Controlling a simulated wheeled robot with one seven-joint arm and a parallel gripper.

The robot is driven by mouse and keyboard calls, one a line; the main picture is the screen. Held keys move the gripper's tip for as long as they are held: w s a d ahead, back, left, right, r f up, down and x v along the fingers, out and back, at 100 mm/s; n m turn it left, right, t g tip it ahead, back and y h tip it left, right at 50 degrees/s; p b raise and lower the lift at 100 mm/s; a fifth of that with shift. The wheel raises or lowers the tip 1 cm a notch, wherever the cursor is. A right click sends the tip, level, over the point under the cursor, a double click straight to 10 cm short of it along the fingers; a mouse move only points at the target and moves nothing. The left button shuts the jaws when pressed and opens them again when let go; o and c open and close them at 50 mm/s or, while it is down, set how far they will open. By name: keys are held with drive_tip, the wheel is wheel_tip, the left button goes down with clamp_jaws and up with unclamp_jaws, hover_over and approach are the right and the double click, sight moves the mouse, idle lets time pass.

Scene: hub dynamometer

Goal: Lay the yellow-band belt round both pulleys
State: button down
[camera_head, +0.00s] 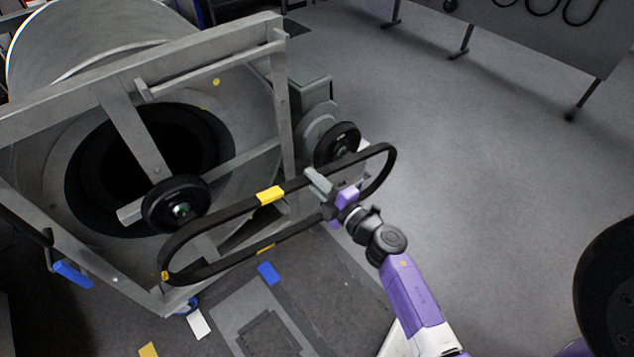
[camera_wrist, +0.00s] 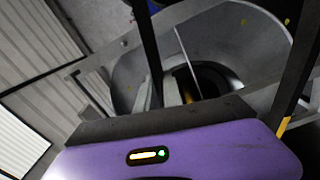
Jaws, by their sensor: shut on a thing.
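The yellow-band belt (camera_head: 225,216) is a long black loop with yellow marks, in front of the frame in the head view. My gripper (camera_head: 319,184) is shut on its upper run, toward the right end. The left pulley (camera_head: 177,205) is a black wheel on the frame; the belt's left end hangs below it. The right pulley (camera_head: 338,145) is a black wheel beside a grey motor; the belt's right end reaches past it. The belt appears to be round neither pulley; its depth gap from them is unclear. In the wrist view, dark belt strands (camera_wrist: 149,50) show beyond my purple gripper body.
A grey metal frame (camera_head: 210,57) stands before a large drum (camera_head: 85,50) with a dark opening. The grey motor housing (camera_head: 308,92) is behind the right pulley. Blue and yellow tags lie on the floor below. Open floor (camera_head: 480,150) spreads to the right, with a bench (camera_head: 540,45) at the back.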

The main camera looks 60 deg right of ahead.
drive_tip(key=b+x, duration=0.2)
drive_tip(key=x, duration=1.3)
idle(1.4)
drive_tip(key=shift+w, duration=0.25)
drive_tip(key=shift+f, duration=0.2)
idle(0.6)
drive_tip(key=c, duration=1)
unclamp_jaws()
drive_tip(key=shift+s+f, duration=0.1)
drive_tip(key=shift+s, duration=0.1)
drive_tip(key=shift+p+v, duration=1.1)
drive_tip(key=shift+v, duration=3.8)
